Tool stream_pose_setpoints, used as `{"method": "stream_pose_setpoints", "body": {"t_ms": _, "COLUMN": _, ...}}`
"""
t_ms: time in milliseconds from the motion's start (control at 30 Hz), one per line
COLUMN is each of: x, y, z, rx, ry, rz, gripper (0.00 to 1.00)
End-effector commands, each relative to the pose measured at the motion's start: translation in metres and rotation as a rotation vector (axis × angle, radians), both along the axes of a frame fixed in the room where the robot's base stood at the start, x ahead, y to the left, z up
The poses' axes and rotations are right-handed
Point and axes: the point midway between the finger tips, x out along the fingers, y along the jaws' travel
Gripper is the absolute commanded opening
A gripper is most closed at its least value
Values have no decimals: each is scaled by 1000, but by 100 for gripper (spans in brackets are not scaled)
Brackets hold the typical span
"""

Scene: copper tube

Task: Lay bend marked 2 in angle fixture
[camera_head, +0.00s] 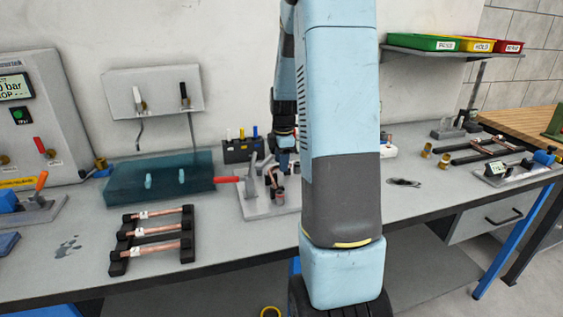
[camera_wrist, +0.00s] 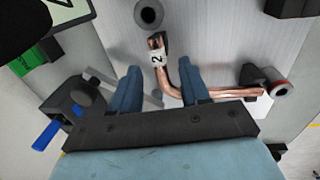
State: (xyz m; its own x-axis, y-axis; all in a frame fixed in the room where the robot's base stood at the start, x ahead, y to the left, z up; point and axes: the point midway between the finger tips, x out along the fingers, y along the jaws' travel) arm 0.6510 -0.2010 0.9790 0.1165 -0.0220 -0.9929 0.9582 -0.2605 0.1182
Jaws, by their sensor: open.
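The copper bend (camera_wrist: 178,88) with a white tag marked 2 lies on a pale metal plate in the wrist view. Its short tagged leg points up toward a dark round post (camera_wrist: 148,13); its long leg runs right to a round end piece (camera_wrist: 280,88). The plate with these posts and blocks appears to be the angle fixture (camera_wrist: 225,45). My gripper (camera_wrist: 159,76) is open, its blue fingers apart on either side of the tagged leg, the right finger partly covering the bend. Whether the bend is fully seated cannot be told. In the head view the fixture (camera_head: 258,207) is partly hidden by my arm.
A black rack (camera_head: 117,262) with several copper tubes stands at left. A teal block (camera_head: 158,179) and a red handle (camera_head: 228,179) are left of the fixture. A blue-handled clamp (camera_wrist: 70,112) lies left of my fingers. Coloured bins (camera_head: 470,45) sit on the shelf.

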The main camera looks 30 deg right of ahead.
Motion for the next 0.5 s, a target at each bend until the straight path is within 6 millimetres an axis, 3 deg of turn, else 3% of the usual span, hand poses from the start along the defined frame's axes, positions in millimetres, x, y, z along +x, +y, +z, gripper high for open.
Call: {"method": "stream_pose_setpoints", "body": {"t_ms": 500, "x": -10, "y": 2, "z": 93, "rx": -2, "ry": -4, "rz": 0, "gripper": 46}}
